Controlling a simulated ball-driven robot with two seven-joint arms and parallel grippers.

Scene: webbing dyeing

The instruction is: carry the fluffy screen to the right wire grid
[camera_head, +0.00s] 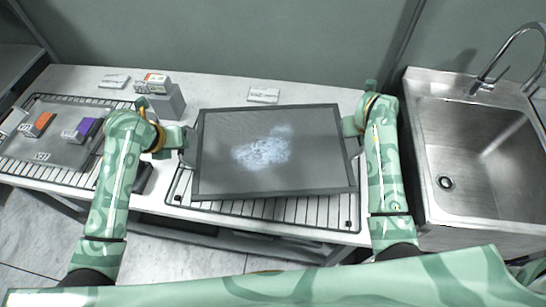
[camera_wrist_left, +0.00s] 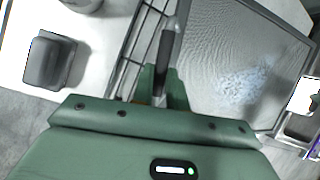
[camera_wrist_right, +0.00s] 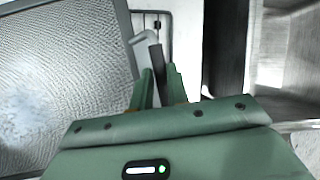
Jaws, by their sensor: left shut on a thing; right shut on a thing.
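The fluffy screen (camera_head: 305,170) is a dark-framed grey mesh panel with a pale bluish-white fluffy patch (camera_head: 262,150) near its middle. It lies roughly flat over the right wire grid (camera_head: 325,212), whose front bars show below it. I cannot tell if the screen touches the grid. My left gripper (camera_head: 188,146) is shut on the screen's left handle, and the handle shows between its fingers in the left wrist view (camera_wrist_left: 166,75). My right gripper (camera_head: 352,130) is shut on the right handle, which also shows in the right wrist view (camera_wrist_right: 155,65).
A left wire grid (camera_head: 50,177) holds a grey tray (camera_head: 62,150) with an orange block (camera_head: 41,124) and a purple block (camera_head: 82,130). A grey box (camera_head: 168,103) stands behind my left gripper. A steel sink (camera_head: 470,160) with a faucet is at the right.

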